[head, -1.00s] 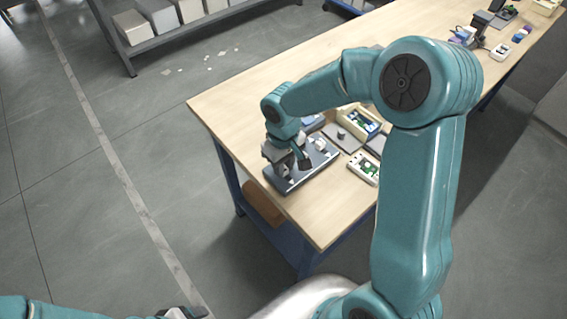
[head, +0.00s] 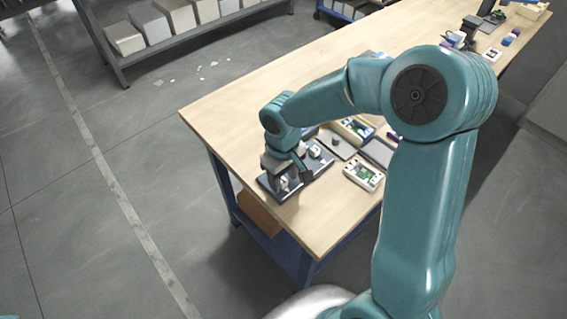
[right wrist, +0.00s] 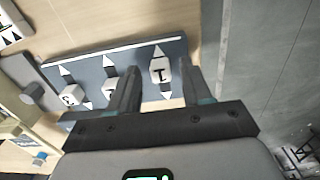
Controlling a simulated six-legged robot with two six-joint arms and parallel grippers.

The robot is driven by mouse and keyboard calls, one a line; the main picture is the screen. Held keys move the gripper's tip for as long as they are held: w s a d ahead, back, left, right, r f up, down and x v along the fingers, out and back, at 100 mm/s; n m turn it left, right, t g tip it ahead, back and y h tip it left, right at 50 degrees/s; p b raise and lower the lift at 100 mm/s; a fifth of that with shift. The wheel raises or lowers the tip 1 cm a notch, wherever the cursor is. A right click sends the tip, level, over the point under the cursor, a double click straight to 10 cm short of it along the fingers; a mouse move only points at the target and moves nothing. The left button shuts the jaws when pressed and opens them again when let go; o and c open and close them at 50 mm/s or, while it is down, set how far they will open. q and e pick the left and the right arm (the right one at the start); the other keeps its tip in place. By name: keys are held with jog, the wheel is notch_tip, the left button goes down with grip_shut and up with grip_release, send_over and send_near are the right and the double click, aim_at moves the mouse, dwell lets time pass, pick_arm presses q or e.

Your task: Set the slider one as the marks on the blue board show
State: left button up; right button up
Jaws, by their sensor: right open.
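The dark slider panel (head: 320,166) lies near the bench's left front corner. The knob marked 1, slider one (right wrist: 161,70), appears between the fingers of my right gripper (right wrist: 162,78). The gripper is open, one finger on each side of the knob; I cannot tell if either touches it. In the head view my right gripper (head: 288,172) hides part of the panel. I cannot make out the blue board's marks. My left gripper is out of view.
A white tray with a green part (head: 363,175) and a bin of parts (head: 354,130) stand right of the panel. Grey mats (head: 337,143) lie between. The bench's left end (head: 225,112) is clear. A shelf of boxes (head: 180,28) stands beyond.

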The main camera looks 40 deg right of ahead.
aim_at(284, 182)
notch_tip(284, 182, up, 16)
jog(key=shift+s, duration=0.15)
dwell(0.7)
